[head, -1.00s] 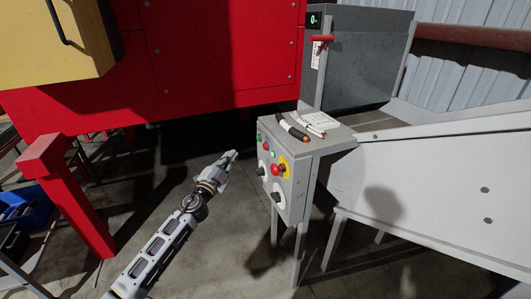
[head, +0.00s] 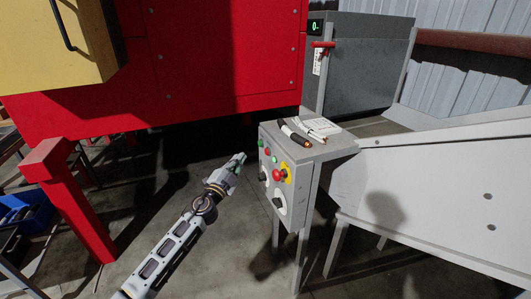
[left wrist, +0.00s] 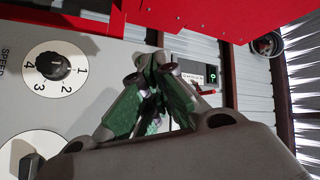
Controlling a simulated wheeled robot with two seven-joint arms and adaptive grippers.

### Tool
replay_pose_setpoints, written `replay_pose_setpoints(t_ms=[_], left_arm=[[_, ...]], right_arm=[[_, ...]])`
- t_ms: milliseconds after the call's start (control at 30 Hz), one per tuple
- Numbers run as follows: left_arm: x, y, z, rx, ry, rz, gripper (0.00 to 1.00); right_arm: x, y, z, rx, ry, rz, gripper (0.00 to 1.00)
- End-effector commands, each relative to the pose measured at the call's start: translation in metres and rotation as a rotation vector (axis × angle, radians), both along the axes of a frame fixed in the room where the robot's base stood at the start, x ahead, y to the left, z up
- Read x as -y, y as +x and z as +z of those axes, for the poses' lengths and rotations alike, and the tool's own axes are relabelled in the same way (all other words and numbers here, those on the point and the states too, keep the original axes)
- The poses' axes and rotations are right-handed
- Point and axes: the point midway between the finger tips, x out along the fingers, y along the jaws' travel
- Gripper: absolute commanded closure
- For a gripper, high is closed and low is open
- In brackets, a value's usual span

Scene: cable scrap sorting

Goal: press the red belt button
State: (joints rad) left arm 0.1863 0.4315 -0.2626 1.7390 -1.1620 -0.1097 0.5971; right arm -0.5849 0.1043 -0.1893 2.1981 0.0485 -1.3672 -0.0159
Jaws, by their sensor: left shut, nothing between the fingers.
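The grey control box (head: 300,195) stands on legs in the head view. Its front panel has a small red button (head: 267,152) between two green buttons, and a larger red mushroom button (head: 279,174) on a yellow plate. My left gripper (head: 240,158) is shut and empty, pointing up toward the panel from the left. In the picture its tips are just left of the small buttons; a gap appears to remain. In the left wrist view the shut fingers (left wrist: 152,85) are beside the panel, and no red button can be made out. My right gripper is out of view.
Black and white cable pieces (head: 295,132) lie on the box top. Two dials are low on the panel; the SPEED dial (left wrist: 55,67) shows in the left wrist view. A red machine (head: 210,60) hangs above left. A grey chute (head: 430,200) stands right.

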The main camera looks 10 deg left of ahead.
Motion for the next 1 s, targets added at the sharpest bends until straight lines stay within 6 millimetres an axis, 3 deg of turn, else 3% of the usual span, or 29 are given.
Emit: replay_pose_setpoints(t_ms=[533,1000], left_arm=[[0.041,0.028,0.0,0.0,-0.002,0.0,1.0],[0.052,0.035,0.0,0.0,0.0,0.0,1.0]], right_arm=[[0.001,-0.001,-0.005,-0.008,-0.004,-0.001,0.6],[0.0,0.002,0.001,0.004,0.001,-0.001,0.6]])
